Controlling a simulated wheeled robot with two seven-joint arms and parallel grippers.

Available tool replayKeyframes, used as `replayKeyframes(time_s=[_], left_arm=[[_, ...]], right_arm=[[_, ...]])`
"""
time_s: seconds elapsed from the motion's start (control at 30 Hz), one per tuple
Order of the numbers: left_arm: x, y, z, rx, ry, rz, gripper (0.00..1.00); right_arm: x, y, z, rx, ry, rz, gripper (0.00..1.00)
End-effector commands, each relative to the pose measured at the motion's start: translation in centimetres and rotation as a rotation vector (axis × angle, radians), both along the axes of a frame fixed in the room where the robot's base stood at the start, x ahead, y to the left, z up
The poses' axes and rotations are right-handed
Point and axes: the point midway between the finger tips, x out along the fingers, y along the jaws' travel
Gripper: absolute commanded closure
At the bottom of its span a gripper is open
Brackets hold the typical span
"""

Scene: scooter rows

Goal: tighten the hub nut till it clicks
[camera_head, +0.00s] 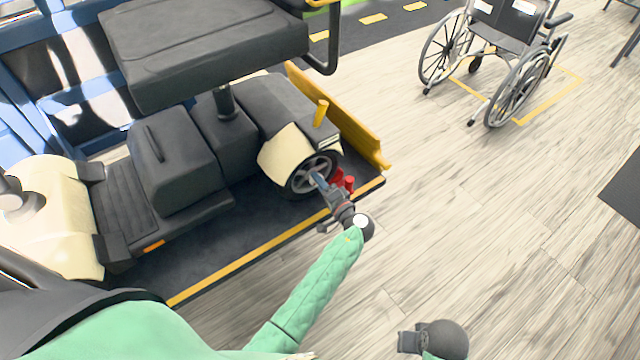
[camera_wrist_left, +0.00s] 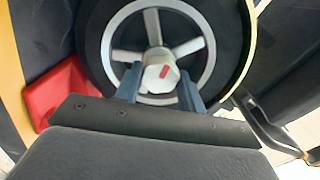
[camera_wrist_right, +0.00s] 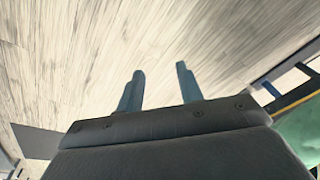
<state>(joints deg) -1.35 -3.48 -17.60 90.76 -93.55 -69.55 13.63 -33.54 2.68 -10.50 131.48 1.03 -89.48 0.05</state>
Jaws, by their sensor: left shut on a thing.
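The hub nut (camera_wrist_left: 160,77) is a pale cap with a red mark at the centre of the scooter's rear wheel (camera_head: 314,174). The wheel's grey spokes and rim also show in the left wrist view (camera_wrist_left: 196,47). My left gripper (camera_head: 318,179) reaches the wheel's hub; in the left wrist view its two blue fingers (camera_wrist_left: 160,88) are shut on the nut, one on each side. In the head view the nut is hidden by the gripper. My right gripper (camera_wrist_right: 158,82) is open and empty above the wooden floor, fingers apart.
Red wheel chocks (camera_head: 345,181) stand beside the wheel on the dark platform, which has a yellow edge stripe (camera_head: 240,262). A yellow lever (camera_head: 321,113) and a yellow board (camera_head: 345,125) are near the wheel. A wheelchair (camera_head: 500,55) stands far right. The floor between is clear.

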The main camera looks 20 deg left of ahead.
Motion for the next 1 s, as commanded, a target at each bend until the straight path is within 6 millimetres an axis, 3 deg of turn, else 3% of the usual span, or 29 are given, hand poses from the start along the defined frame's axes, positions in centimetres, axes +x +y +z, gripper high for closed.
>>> replayKeyframes(time_s=[0.17, 0.47, 1.0], left_arm=[[0.0, -0.1, 0.0, 0.103, 0.134, -0.001, 0.84], [0.0, -0.1, 0.1, 0.278, 0.359, -0.001, 0.84], [-0.1, -0.1, 0.2, 0.592, 0.762, -0.001, 0.84]], right_arm=[[0.0, -0.1, -1.0, -0.004, 0.004, 0.001, 0.64], [0.5, -0.6, -6.1, -0.021, 0.012, 0.007, 0.64], [-1.2, -1.5, -18.1, -0.038, 0.022, 0.004, 0.64]])
